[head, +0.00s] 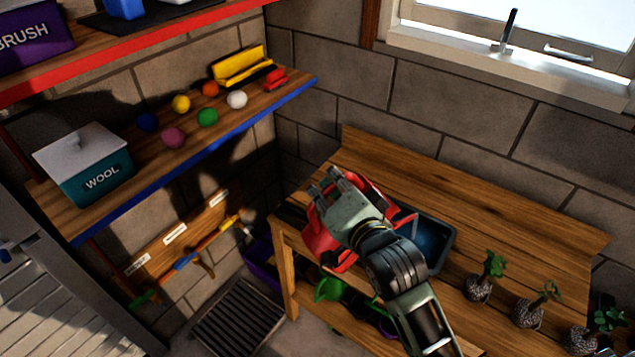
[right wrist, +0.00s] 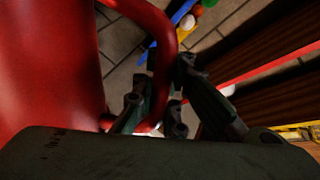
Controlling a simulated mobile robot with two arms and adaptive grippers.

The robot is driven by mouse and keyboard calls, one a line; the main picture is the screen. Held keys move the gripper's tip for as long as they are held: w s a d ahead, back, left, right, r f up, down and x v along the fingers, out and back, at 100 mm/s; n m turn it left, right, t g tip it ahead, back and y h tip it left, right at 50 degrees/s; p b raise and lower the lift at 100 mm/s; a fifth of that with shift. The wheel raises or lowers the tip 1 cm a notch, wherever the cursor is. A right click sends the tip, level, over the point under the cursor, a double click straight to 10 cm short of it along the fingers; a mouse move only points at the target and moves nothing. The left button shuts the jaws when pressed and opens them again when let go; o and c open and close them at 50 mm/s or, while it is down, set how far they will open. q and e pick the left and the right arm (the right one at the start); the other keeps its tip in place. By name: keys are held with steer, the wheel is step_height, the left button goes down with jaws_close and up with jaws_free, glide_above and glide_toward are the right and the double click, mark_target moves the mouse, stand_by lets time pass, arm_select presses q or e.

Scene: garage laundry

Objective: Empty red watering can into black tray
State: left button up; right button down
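The red watering can (head: 321,246) is at the left end of the wooden bench, partly hidden under my right gripper (head: 329,188). A red part of it reaches over the left side of the black tray (head: 448,247). The tray's inside looks dark blue; its left part is covered by the can and my arm. In the right wrist view, the can's red body (right wrist: 50,60) fills the left side, and its curved handle runs between the fingers of my right gripper (right wrist: 162,100), which look closed around it. I cannot tell the can's exact tilt. My left gripper is not in view.
Several small potted plants (head: 479,287) stand on the bench right of the tray. The bench top behind the tray is clear. At left, a blue-edged shelf (head: 226,126) holds coloured balls and a teal wool box (head: 90,170). Green items (head: 330,289) sit below the bench top.

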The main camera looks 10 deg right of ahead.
steer(key=shift+w+d+r+m+p, duration=0.3)
steer(key=shift+d+r+p, duration=0.15)
steer(key=shift+d+p, duration=0.25)
steer(key=shift+w+d+r+m+p, duration=0.15)
steer(key=shift+d+r+m+p, duration=0.15)
steer(key=shift+d+r+p, duration=0.25)
steer(key=d+p, duration=0.1)
steer(key=d+r+m+p, duration=0.1)
steer(key=shift+w+d+r+p, duration=0.3)
steer(key=shift+w, duration=0.1)
steer(key=shift+w+d+r+m+g+y+p, duration=0.15)
steer(key=shift+d+r+y+p, duration=0.1)
steer(key=shift+d+p, duration=0.15)
steer(key=shift+w+d+r+m+g+y+p, duration=0.15)
steer(key=shift+d+r+p, duration=0.1)
steer(key=shift+d+p, duration=0.15)
stand_by(0.7)
